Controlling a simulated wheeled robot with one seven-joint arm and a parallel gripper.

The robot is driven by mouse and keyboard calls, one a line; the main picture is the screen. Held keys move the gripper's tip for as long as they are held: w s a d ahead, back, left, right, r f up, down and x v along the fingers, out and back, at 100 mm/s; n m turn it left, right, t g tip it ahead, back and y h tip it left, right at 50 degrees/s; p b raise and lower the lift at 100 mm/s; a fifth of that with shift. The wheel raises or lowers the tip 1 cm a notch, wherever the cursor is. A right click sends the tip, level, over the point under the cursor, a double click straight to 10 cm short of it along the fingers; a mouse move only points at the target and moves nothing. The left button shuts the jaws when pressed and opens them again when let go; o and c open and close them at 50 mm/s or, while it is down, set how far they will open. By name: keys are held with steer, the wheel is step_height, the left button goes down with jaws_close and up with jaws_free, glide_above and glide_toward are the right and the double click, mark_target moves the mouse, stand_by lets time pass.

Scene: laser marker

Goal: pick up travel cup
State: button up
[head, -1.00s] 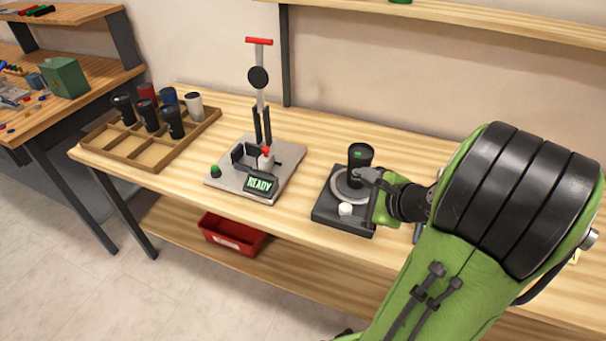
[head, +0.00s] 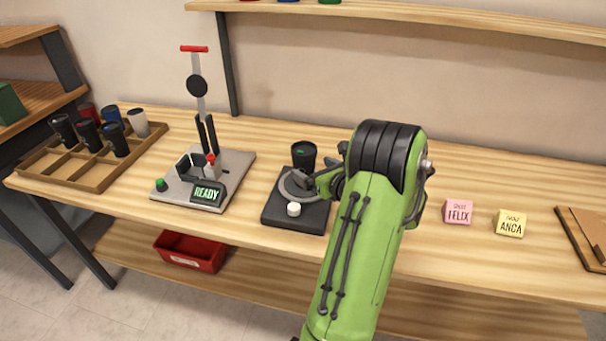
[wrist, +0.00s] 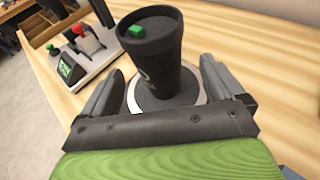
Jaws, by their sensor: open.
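The travel cup (head: 303,155) is black with a green tab on its lid. It stands upright on the round plate of a dark turntable-like base (head: 290,216). In the wrist view the cup (wrist: 157,55) rises between the two fingers of my gripper (wrist: 165,95), with a finger on each side. The gripper looks open, with gaps beside the cup. In the head view my gripper (head: 306,180) is at the cup's near right side, partly hidden by my arm.
Left of the base is a lever press (head: 228,168) reading READY. A wooden tray (head: 92,180) of cups stands further left. Notes marked FELIX (head: 458,212) and ANCA (head: 510,223) lie right. A red bin (head: 191,250) is on the lower shelf.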

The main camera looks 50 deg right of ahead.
steer(key=x, duration=0.2)
steer(key=b+x, duration=0.1)
steer(key=x, duration=0.2)
steer(key=shift+w+r, duration=0.15)
steer(key=shift+w, duration=0.15)
steer(key=shift+a, duration=0.1)
steer(key=c, duration=0.7)
step_height(320, 180, up, 10)
steer(key=p, duration=0.5)
